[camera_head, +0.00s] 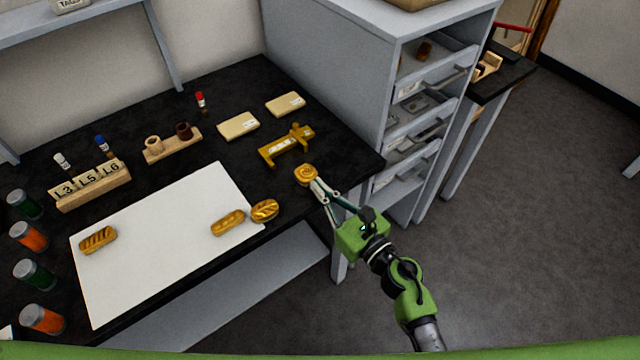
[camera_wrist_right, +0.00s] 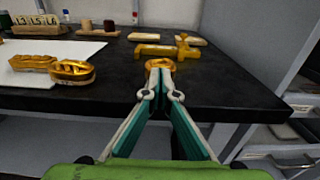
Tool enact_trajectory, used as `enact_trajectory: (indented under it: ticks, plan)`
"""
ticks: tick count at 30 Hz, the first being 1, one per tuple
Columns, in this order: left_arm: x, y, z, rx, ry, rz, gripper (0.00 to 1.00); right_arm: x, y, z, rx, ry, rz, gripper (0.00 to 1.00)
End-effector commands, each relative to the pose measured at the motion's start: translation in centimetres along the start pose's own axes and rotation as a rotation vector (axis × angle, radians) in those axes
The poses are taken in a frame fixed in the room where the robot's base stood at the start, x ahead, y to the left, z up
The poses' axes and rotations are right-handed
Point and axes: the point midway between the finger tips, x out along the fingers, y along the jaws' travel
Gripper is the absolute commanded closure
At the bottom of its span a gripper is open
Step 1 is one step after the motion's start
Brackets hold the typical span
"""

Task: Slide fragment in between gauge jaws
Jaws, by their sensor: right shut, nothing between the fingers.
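A small round gilt fragment with a swirl pattern (camera_head: 306,174) lies near the right front edge of the black table. It also shows in the right wrist view (camera_wrist_right: 161,64), just beyond my fingertips. My right gripper (camera_head: 317,186) is shut with nothing between its fingers. Its tips are right at the fragment's near side; whether they touch it I cannot tell. The brass gauge (camera_head: 286,146) lies just behind the fragment and shows in the right wrist view too (camera_wrist_right: 160,50). The gap between its jaws is not clear. My left gripper is not in view.
Several other gilt fragments (camera_head: 228,222) lie on and at the edge of a white mat (camera_head: 160,235) to the left. Two beige packets (camera_head: 238,125) lie behind the gauge. A grey drawer cabinet (camera_head: 330,70) with open drawers stands at the right.

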Motion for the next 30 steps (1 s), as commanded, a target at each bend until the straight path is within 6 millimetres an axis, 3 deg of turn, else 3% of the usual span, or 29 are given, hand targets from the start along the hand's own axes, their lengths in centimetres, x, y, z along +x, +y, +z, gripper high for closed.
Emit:
enact_trajectory:
  ticks: [13,22,30]
  plan:
    - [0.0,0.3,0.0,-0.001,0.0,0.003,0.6,0.6,0.0,-0.1,-0.001,0.0,0.001,1.0]
    - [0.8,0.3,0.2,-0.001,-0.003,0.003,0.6,4.2,0.0,-0.1,-0.003,-0.001,0.002,1.0]
    - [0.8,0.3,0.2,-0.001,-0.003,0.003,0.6,4.6,0.0,0.0,-0.001,0.0,0.0,1.0]
